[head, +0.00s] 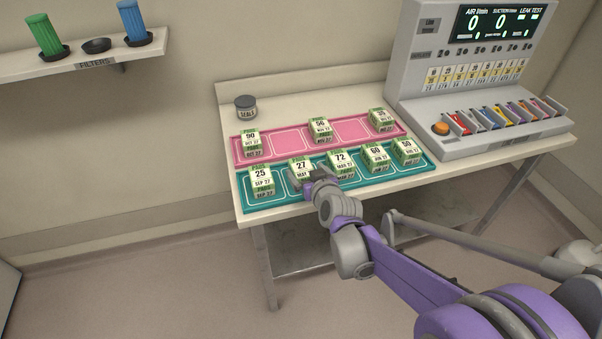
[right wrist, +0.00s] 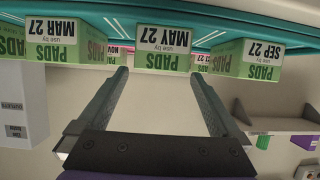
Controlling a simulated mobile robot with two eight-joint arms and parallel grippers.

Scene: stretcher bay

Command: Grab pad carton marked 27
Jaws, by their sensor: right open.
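The pad carton marked 27 (head: 300,167), white and green with a MAY date, stands on the teal tray (head: 289,200) between the cartons marked 25 (head: 262,180) and 72 (head: 341,160). My right gripper (head: 310,182) is open and empty at the front of the 27 carton, covering part of its lower front. In the right wrist view, upside down, the MAY 27 carton (right wrist: 163,52) appears centred between the open fingertips (right wrist: 159,74). I cannot tell whether the fingertips touch it. My left gripper is not in view.
The MAR 27 carton (right wrist: 57,42) and SEP 27 carton (right wrist: 250,58) flank it closely. Cartons marked 60 (head: 375,157) and 50 (head: 406,151) stand farther right. The pink tray (head: 354,131) behind holds three cartons.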

